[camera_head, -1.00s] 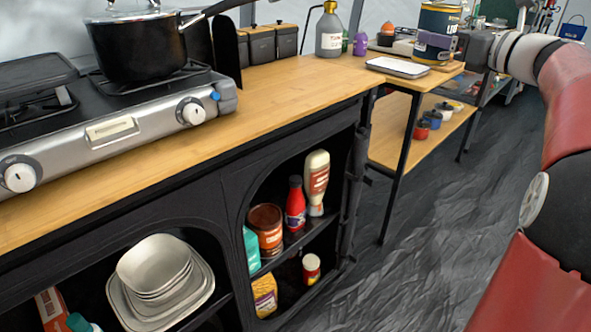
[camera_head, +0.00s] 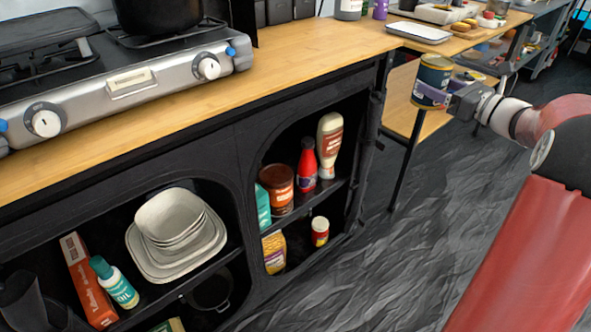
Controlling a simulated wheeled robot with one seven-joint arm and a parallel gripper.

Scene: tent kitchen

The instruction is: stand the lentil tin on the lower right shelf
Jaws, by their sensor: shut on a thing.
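My gripper (camera_head: 436,98) is shut on the lentil tin (camera_head: 434,73), a dark blue tin with a gold-coloured lid. It holds the tin upright in the air, to the right of the black cabinet and in front of the side table. The tin's label is too small to read. The lower right shelf (camera_head: 297,262) is in the cabinet's right opening. On it stand a yellow packet (camera_head: 274,252) at the left and a small red and white jar (camera_head: 320,231) further right.
The upper right shelf (camera_head: 326,190) holds a teal box, an orange-brown tin (camera_head: 277,187), a red bottle (camera_head: 307,165) and a cream squeeze bottle (camera_head: 329,146). The wooden counter (camera_head: 300,55) overhangs the openings. The dark floor in front is clear.

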